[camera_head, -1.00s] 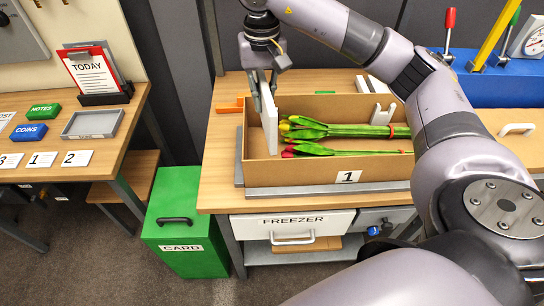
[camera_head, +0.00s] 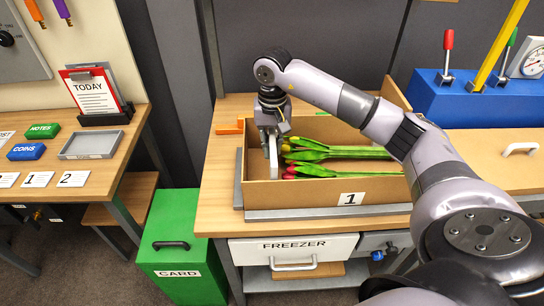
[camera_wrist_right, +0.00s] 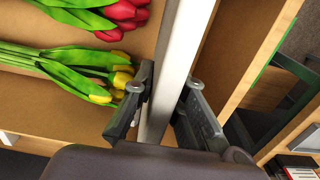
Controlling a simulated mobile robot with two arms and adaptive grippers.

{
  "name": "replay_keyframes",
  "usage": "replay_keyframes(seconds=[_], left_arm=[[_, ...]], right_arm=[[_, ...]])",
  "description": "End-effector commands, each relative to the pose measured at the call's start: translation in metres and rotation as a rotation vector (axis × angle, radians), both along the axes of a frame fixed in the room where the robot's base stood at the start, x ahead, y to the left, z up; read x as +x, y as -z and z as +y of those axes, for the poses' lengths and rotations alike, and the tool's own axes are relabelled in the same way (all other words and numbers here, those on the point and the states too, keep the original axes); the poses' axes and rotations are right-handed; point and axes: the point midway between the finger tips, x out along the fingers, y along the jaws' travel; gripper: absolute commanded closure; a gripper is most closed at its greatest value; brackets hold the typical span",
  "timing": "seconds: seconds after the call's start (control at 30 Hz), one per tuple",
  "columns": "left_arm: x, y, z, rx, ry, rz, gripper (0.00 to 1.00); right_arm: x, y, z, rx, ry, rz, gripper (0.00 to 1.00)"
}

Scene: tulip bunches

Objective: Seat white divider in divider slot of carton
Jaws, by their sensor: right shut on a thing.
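My right gripper (camera_head: 271,150) is shut on the white divider (camera_head: 293,148) at the left end of the cardboard carton (camera_head: 330,191). In the right wrist view the divider (camera_wrist_right: 178,60) stands edge-on between the two fingers (camera_wrist_right: 163,112). There it lies between the tulip heads and a carton wall (camera_wrist_right: 243,50). Red tulips (camera_wrist_right: 110,15) and yellow tulips (camera_wrist_right: 98,88) lie on one side of it, the yellow heads close to a finger. I cannot make out the divider slot or whether the divider touches the carton floor. My left gripper is not in view.
The carton stands on a grey base on the wooden table (camera_head: 217,190). My right arm crosses over the carton's right part. An orange piece (camera_head: 230,127) lies behind the carton's left end. A blue box with levers (camera_head: 470,100) stands at the right back.

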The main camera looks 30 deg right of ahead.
Motion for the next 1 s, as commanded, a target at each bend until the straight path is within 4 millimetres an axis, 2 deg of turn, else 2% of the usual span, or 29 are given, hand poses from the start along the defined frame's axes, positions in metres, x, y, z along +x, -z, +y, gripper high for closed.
replay_keyframes(seconds=[0.23,0.43,0.8,0.83,1.0], left_arm=[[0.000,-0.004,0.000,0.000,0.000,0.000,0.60],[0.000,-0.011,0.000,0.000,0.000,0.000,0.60],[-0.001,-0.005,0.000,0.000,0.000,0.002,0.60],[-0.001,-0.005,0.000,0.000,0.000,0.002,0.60],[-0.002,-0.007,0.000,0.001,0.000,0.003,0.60]], right_arm=[[0.000,0.018,0.000,0.001,-0.001,0.002,1.00],[0.000,0.047,0.000,0.002,0.000,0.001,1.00],[0.000,0.054,0.000,0.001,-0.001,-0.002,1.00],[0.000,0.054,0.000,0.001,0.000,-0.002,0.87],[0.000,0.052,0.000,0.001,0.000,-0.001,0.75]])
